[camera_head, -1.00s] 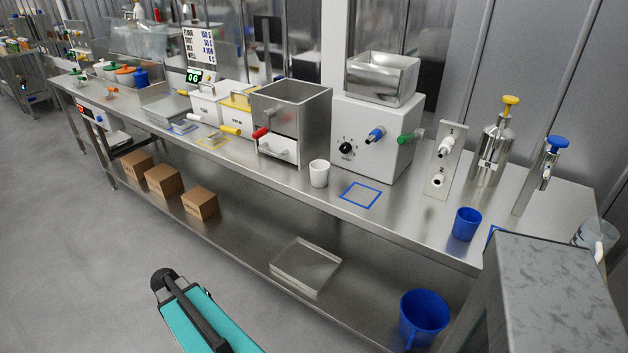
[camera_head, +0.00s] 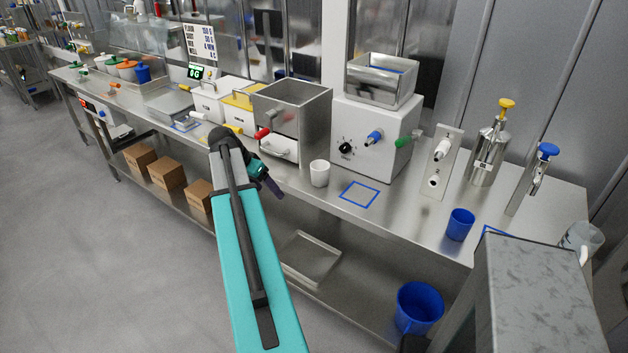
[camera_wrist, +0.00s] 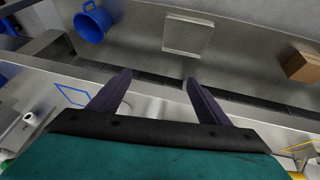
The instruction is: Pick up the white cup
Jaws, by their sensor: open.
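The white cup (camera_head: 319,173) stands upright on the steel counter (camera_head: 410,205) in the head view, just left of the blue-outlined square (camera_head: 359,194). My gripper (camera_head: 272,186) is left of the cup, out past the counter's front edge, and apart from it. In the wrist view my gripper (camera_wrist: 157,83) shows two dark fingers spread apart with nothing between them. The blue-outlined square also shows there (camera_wrist: 73,95), left of the fingers.
A white machine (camera_head: 372,135) and a steel box with a white drawer (camera_head: 290,115) stand behind the cup. A blue cup (camera_head: 460,224) stands to the right. The lower shelf holds a tray (camera_head: 311,258), a blue bucket (camera_head: 419,307) and cardboard boxes (camera_head: 166,173).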

